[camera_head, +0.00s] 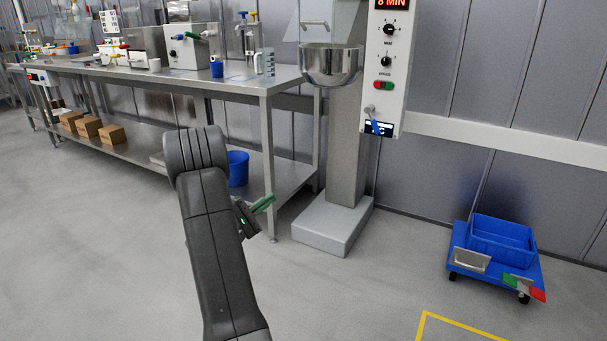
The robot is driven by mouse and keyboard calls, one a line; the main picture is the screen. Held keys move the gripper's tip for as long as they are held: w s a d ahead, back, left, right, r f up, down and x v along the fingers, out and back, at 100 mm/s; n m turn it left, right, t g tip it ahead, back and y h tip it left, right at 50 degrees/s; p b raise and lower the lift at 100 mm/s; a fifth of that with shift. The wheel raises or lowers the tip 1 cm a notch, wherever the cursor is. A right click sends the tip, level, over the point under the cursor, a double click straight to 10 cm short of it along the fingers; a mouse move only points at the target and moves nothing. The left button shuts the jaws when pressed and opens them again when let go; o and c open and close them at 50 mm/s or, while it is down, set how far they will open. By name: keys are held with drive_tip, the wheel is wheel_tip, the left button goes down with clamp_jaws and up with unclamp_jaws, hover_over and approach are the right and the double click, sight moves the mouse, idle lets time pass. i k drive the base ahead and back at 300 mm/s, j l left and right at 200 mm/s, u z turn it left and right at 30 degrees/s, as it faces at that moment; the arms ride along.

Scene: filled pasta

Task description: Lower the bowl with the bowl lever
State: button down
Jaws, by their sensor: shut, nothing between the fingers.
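The steel bowl (331,66) hangs on the tall grey mixer (346,140), high above its base, with a guard over it. A small lever with a blue grip (377,127) shows low on the white control panel (386,60) to the right of the bowl. It may be the bowl lever, but its label is too small to read. My gripper (264,203) has green fingers that are shut and empty. In the picture it is below and left of the bowl and lever, apart from both, in front of the table leg.
A steel table (240,84) with machines, a blue cup (217,69) and a jug stands left. Its lower shelf holds boxes (88,127) and a blue bucket (237,168). A blue trolley with a crate (500,240) stands right. Floor between mixer and trolley is clear.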

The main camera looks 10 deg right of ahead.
sight(367, 110)
drive_tip(key=i+l+z, duration=0.1)
drive_tip(key=i+l, duration=0.45)
drive_tip(key=i+l+z, duration=0.15)
drive_tip(key=i+l, duration=0.35)
drive_tip(key=i, duration=0.1)
